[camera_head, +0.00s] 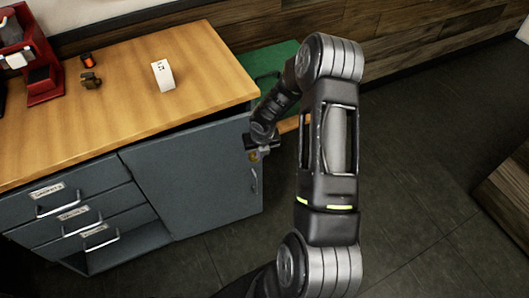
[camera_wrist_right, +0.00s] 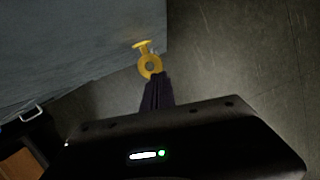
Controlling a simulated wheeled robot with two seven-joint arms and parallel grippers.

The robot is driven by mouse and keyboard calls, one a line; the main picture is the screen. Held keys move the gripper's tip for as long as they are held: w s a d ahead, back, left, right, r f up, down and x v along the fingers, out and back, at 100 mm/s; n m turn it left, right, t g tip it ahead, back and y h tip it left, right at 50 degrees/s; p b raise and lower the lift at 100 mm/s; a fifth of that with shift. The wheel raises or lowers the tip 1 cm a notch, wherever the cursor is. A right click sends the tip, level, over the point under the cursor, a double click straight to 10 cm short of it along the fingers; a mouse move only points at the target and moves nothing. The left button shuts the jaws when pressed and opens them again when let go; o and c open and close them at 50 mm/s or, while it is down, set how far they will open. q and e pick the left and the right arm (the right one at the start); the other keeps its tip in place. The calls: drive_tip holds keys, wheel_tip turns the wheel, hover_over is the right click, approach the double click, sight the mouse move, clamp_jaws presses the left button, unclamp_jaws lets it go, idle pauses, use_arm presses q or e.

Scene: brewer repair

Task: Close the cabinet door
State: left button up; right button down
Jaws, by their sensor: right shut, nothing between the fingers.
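The grey cabinet door (camera_head: 195,185) is at the right of the counter's front in the head view, nearly in line with the drawer fronts. A dark gap shows along its top, and I cannot tell if it is fully flush. A small handle (camera_head: 254,182) is near its right edge. My right gripper (camera_head: 262,152) is at the door's upper right edge. In the wrist view its dark fingers (camera_wrist_right: 157,92) are shut and empty. A yellow ring-shaped piece (camera_wrist_right: 150,66) is just beyond the fingertips, beside a grey-blue panel (camera_wrist_right: 75,40). Contact is unclear. My left gripper is not in view.
The wooden countertop (camera_head: 130,90) carries a red machine (camera_head: 32,55), a white tag-like object (camera_head: 164,75) and small orange and brown items (camera_head: 90,78). Three drawers (camera_head: 75,215) are left of the door. A green object (camera_head: 268,62) stands behind my arm. Dark floor (camera_head: 420,170) is open to the right.

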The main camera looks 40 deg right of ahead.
drive_tip(key=d+v, duration=0.1)
drive_tip(key=v, duration=0.8)
drive_tip(key=shift+a+r+p, duration=0.3)
drive_tip(key=shift+r+p, duration=0.05)
drive_tip(key=shift+w, duration=0.15)
